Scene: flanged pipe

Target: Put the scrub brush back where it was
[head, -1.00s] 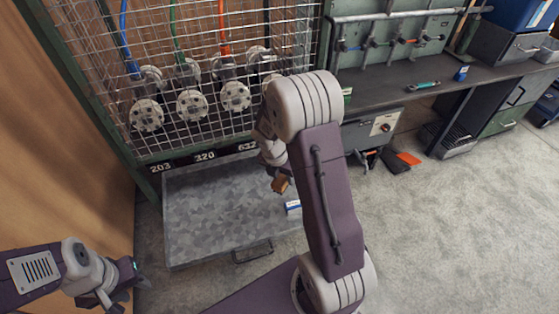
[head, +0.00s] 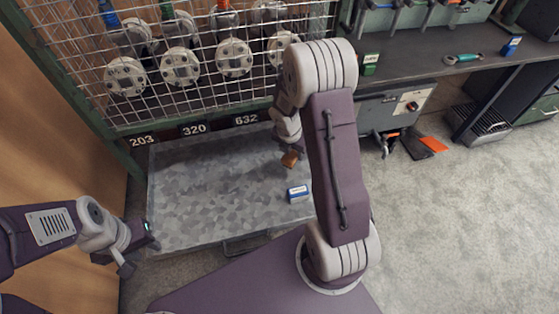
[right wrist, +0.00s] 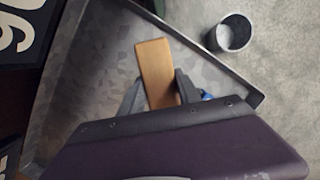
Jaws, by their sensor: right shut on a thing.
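The scrub brush shows as a brown wooden block (head: 289,159) over the right part of the grey tray (head: 200,237). In the right wrist view the brush (right wrist: 155,72) sits between the two dark fingers of my right gripper (right wrist: 158,92), which is shut on it. Its bristles are hidden, and I cannot tell whether it touches the tray. In the head view my right arm partly covers this gripper. My left gripper (head: 139,252) is empty, near the tray's front left corner, with its fingers apart.
A blue and white box (head: 298,194) lies at the tray's right edge. A wire mesh cage with flanged pipes (head: 180,67) stands behind, above number plates (head: 193,128). A dark cup (right wrist: 230,33) is outside the tray. A workbench (head: 440,72) is at right.

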